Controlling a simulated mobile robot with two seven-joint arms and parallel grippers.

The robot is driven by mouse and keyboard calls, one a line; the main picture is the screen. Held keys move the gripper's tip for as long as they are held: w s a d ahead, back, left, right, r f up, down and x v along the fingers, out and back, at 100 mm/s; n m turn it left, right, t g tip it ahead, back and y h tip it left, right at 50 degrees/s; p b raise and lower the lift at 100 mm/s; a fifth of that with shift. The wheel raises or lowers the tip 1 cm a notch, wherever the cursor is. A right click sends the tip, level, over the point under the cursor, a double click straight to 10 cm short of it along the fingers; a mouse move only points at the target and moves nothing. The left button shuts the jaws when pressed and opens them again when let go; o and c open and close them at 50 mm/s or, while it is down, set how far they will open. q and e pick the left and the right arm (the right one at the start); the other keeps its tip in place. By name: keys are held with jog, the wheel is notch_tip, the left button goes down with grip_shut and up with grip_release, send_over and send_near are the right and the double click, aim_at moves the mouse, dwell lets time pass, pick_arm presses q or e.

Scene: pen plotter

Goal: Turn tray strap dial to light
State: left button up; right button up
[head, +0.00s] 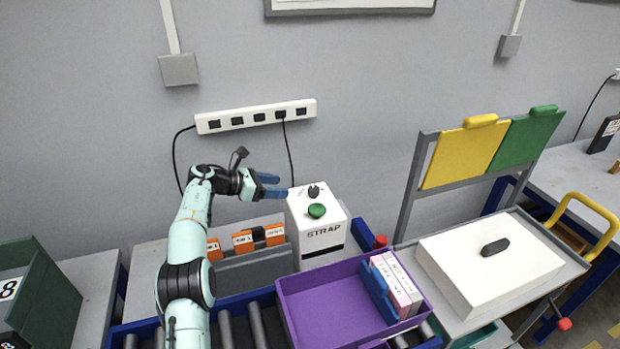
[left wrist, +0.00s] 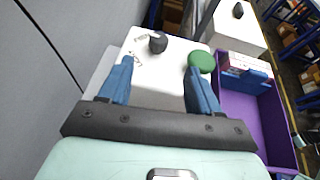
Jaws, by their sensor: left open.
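The strap machine (head: 318,245) is a white box labelled STRAP, standing on the bench behind the purple tray (head: 329,306). On its top are a small dark dial (head: 314,190) and, nearer the front, a green round button (head: 317,210). My left gripper (head: 275,186) is open and empty, just left of the machine's top, its blue fingers pointing toward the dial. In the left wrist view the dial (left wrist: 158,42) lies beyond and between the fingertips, apart from them. The green button (left wrist: 201,62) is close beyond the right finger. The dial's setting is too small to read. My right gripper is not in view.
Orange-labelled boxes (head: 243,241) stand left of the machine. A white power strip (head: 256,117) with hanging cables is on the wall behind. A white case (head: 488,260) lies on the right bench.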

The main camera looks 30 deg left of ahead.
aim_at(313, 188)
pick_arm(q)
jog(key=x, duration=0.4)
jog(key=p+x, duration=0.1)
jog(key=x, duration=0.3)
jog(key=p+x, duration=0.1)
jog(key=x, duration=0.3)
jog(key=shift+w+r, duration=0.25)
jog(key=shift+r, duration=0.05)
jog(key=shift+w+d+f+p, duration=0.35)
jog(key=shift+w, duration=0.05)
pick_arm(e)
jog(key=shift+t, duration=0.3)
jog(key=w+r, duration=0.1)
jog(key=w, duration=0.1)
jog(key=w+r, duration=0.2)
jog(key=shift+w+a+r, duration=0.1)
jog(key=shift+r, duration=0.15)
pick_arm(q)
jog(key=shift+s, duration=0.1)
